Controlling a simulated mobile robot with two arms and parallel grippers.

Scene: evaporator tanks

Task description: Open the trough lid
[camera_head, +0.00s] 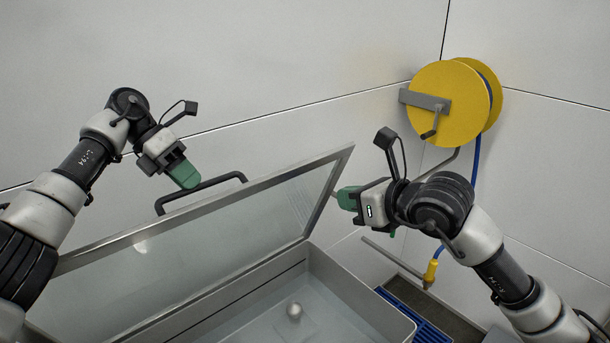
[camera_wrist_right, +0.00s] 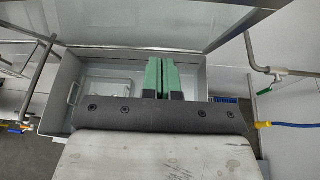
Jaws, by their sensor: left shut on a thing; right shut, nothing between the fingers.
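The trough lid (camera_head: 200,240) is a framed, see-through panel with a black bar handle (camera_head: 203,186) on its upper edge. It stands tilted up, and the trough (camera_head: 345,290) below is uncovered at its front and right. My left gripper (camera_head: 184,176) is shut on the handle, near its left half. My right gripper (camera_head: 347,198) is shut and empty, beside the right edge of the lid; I cannot tell whether it touches. In the right wrist view its green fingers (camera_wrist_right: 164,77) show over the open trough (camera_wrist_right: 95,75), with the lid (camera_wrist_right: 140,25) above.
A yellow hose reel (camera_head: 450,105) hangs on the wall at the right. Its blue hose (camera_head: 475,160) runs down behind my right arm to a yellow fitting (camera_head: 431,270). A metal pipe (camera_head: 390,257) and a blue grate (camera_head: 425,325) lie right of the trough. A round knob-like part (camera_head: 295,311) shows inside the trough.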

